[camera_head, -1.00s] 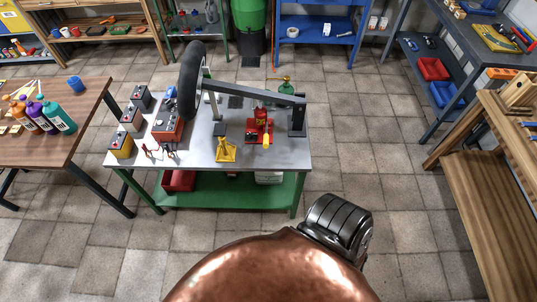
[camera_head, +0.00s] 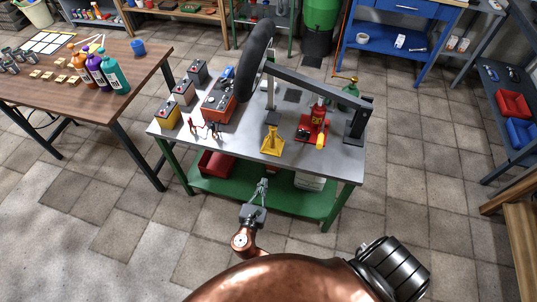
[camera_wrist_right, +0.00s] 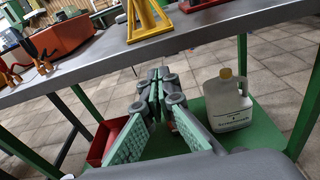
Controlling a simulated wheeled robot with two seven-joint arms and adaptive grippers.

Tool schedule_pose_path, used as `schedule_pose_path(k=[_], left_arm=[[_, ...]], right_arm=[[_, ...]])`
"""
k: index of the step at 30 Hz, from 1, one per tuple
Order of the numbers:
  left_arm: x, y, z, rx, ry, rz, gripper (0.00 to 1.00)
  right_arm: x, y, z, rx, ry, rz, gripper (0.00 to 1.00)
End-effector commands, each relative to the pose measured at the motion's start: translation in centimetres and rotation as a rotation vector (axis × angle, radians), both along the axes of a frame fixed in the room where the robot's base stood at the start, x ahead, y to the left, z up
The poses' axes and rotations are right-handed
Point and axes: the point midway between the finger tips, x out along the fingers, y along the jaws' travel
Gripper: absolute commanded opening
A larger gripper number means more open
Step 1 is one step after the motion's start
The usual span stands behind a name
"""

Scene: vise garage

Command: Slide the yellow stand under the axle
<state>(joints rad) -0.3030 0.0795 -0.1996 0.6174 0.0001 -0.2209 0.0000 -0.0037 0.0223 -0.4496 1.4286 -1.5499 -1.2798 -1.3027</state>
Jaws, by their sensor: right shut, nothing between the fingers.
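The yellow stand (camera_head: 272,142) stands upright near the front edge of the grey table, in front of the axle. The grey axle beam (camera_head: 318,84) runs from the black wheel (camera_head: 256,52) to a dark post (camera_head: 357,121) at the right. My right gripper (camera_head: 262,186) is shut and empty, in front of the table edge and below the stand. In the right wrist view, the closed fingers (camera_wrist_right: 157,90) show below the tabletop edge, with the lower part of the stand (camera_wrist_right: 147,20) above them, apart from it. My left gripper is not in view.
A red jack (camera_head: 315,122) stands right of the yellow stand. Batteries (camera_head: 184,92) and a red box-shaped unit (camera_head: 219,106) are at the left. The tabletop edge (camera_wrist_right: 100,65) lies between fingers and stand. A white jug (camera_wrist_right: 229,102) stands on the green shelf.

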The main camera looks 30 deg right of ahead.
Motion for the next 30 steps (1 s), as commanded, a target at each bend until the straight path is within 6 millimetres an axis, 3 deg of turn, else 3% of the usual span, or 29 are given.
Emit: schedule_pose_path(k=[3, 6, 11, 24, 30], left_arm=[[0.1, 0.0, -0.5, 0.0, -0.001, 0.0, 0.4], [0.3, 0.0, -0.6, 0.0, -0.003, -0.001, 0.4], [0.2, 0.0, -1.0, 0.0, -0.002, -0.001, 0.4], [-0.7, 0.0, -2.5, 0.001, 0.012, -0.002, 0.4], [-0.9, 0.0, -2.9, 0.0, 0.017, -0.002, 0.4]], right_arm=[[0.1, 0.7, 3.4, -0.093, -0.033, -0.014, 0.0], [0.4, 0.4, 4.4, -0.119, -0.041, -0.019, 0.0], [1.9, -1.3, 4.4, -0.12, -0.042, -0.019, 0.0], [7.4, -7.9, 4.2, -0.118, -0.039, -0.019, 0.0], [8.7, -9.4, 4.2, -0.116, -0.038, -0.018, 0.0]])
